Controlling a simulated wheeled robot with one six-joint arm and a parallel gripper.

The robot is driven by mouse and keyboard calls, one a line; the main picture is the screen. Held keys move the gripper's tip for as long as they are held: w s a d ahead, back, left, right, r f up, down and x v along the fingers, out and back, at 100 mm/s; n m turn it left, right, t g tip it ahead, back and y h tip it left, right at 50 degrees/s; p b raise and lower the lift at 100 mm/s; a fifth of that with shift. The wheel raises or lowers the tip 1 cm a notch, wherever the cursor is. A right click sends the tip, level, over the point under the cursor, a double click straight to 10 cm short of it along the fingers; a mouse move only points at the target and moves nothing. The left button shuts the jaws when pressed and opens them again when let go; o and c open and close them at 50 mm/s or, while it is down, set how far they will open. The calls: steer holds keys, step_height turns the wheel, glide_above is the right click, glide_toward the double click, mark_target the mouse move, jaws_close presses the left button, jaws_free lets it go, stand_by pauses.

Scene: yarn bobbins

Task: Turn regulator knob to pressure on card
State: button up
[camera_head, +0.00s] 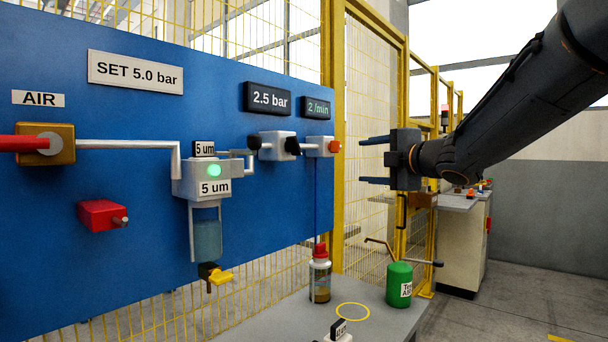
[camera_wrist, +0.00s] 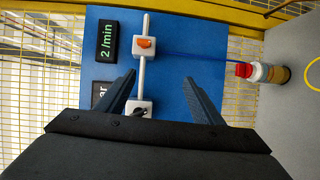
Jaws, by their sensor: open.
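The white card (camera_head: 135,72) on the blue panel reads "SET 5.0 bar". The black display (camera_head: 269,98) reads "2.5 bar". Below it is the white regulator block (camera_head: 277,146) with a black regulator knob (camera_head: 292,145). In the wrist view the regulator knob (camera_wrist: 139,113) shows between the finger bases, with the regulator block (camera_wrist: 149,105) partly behind my gripper. My gripper (camera_head: 362,160) is open and empty, in front of the panel and apart from the knob. Its two fingers (camera_wrist: 158,79) point toward the panel, spread on either side.
A white block with an orange knob (camera_head: 335,147) sits right of the regulator, under a "2 /min" display (camera_head: 315,107). A filter unit (camera_head: 208,178) with a green light hangs left. A red-capped bottle (camera_head: 320,277) and green can (camera_head: 399,285) stand on the bench below.

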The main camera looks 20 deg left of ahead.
mark_target(299, 146)
steer(key=a+r+n+g+y, duration=0.1)
steer(key=a+n+g, duration=0.1)
steer(key=a, duration=0.3)
steer(key=s+a+r+n+g+y+b, duration=0.1)
steer(key=a+n+g+y, duration=0.1)
steer(key=a+n, duration=0.3)
steer(key=s+a+r+n+g+y+b, duration=0.1)
steer(key=a+n+g, duration=0.1)
steer(key=a, duration=0.4)
steer(key=shift+s+a+r+n+y, duration=0.15)
steer(key=shift+a+r+n+y, duration=0.25)
steer(key=shift+n, duration=0.4)
steer(key=shift+c, duration=0.2)
steer(key=c, duration=1)
